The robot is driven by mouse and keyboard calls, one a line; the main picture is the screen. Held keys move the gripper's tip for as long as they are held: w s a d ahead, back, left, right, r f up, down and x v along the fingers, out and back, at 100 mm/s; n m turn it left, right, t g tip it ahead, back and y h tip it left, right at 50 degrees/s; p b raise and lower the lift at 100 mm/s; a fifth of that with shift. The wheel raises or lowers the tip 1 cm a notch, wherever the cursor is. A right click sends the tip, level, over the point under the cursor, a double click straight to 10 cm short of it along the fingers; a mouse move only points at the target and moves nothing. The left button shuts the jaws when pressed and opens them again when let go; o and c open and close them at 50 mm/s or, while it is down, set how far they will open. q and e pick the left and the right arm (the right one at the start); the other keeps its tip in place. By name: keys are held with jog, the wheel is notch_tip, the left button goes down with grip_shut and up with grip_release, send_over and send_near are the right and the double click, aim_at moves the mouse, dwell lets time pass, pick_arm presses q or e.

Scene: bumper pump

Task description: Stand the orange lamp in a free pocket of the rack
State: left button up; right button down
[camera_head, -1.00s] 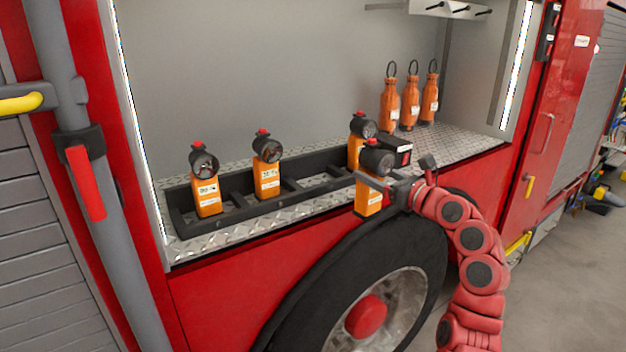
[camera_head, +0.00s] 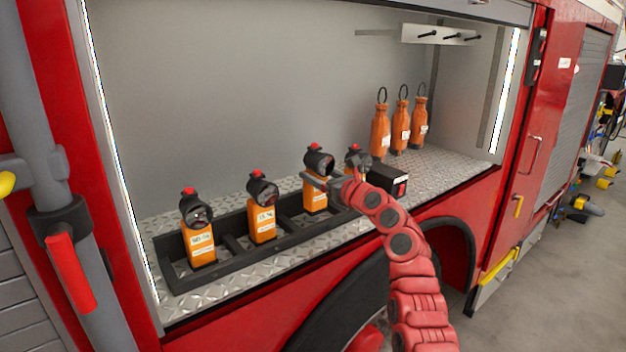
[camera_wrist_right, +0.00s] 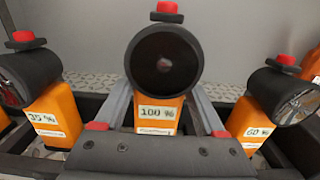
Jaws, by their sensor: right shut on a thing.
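My right gripper (camera_head: 322,182) is shut on an orange lamp (camera_head: 314,198) with a black head and red knob. The wrist view shows this lamp (camera_wrist_right: 158,112) upright between the fingers, labelled 100 %. It stands over or in the black rack (camera_head: 290,232), between two other lamps; its foot is hidden, so I cannot tell if it is seated. Two lamps, one at the left end (camera_head: 200,246) and one beside it (camera_head: 262,222), stand in rack pockets. Another lamp (camera_head: 354,155) is partly hidden behind my gripper. My left gripper is not in view.
A black box with a red switch (camera_head: 388,180) sits by the rack's right end. Three orange bottles with loops (camera_head: 401,130) stand further back on the tread-plate shelf (camera_head: 445,165). Neighbouring lamps (camera_wrist_right: 55,118) (camera_wrist_right: 250,120) flank the held one closely.

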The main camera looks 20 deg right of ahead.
jog(key=shift+w+a+r, duration=0.15)
jog(key=shift+w+r, duration=0.1)
jog(key=shift+w+a, duration=0.1)
jog(key=shift+a, duration=0.05)
jog(key=f, duration=0.1)
jog(key=f+p, duration=0.2)
jog(key=shift+w+a+f, duration=0.1)
jog(key=shift+w+f, duration=0.1)
jog(key=shift+w, duration=0.1)
jog(key=shift+f, duration=0.15)
jog(key=shift+s, duration=0.15)
jog(key=shift+f, duration=0.15)
grip_release()
